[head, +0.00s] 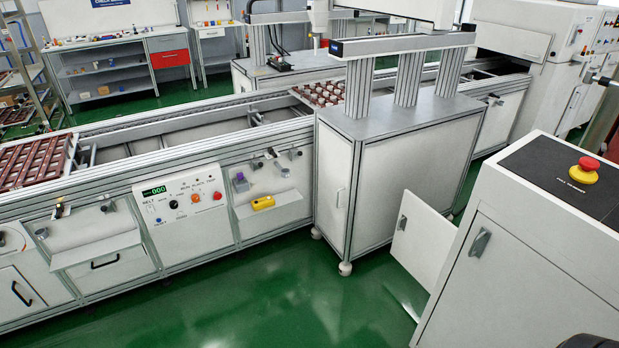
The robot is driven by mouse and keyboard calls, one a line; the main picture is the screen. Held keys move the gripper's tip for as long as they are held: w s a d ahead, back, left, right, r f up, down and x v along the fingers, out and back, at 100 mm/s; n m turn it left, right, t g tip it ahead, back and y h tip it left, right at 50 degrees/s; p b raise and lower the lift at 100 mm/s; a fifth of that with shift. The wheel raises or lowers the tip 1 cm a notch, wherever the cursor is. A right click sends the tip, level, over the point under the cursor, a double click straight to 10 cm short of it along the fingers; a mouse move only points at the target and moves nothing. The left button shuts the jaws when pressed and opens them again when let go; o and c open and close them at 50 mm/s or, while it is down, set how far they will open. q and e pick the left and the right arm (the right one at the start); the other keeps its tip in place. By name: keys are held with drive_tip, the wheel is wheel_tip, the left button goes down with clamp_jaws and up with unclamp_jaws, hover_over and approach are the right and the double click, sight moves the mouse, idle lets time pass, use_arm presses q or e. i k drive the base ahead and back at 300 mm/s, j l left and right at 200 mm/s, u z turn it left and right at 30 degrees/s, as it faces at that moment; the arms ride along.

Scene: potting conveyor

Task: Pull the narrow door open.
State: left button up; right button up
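A narrow white door panel (423,240) with a small grey handle (402,223) stands out from the left side of the white cabinet at the right, at an angle to it. Its hinge side is partly hidden by that cabinet. I cannot tell for sure which of these the task means. Neither of my grippers is in view.
The right cabinet (530,270) has a grey handle (480,243) and a red emergency button (585,170) on top. The conveyor (200,130) with its control panel (184,203) runs across the left. Green floor (310,310) is clear in front.

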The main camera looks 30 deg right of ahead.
sight(334, 153)
drive_tip(key=i+z, duration=0.1)
drive_tip(key=i, duration=0.6)
drive_tip(key=i+j+z, duration=0.1)
drive_tip(key=i, duration=0.6)
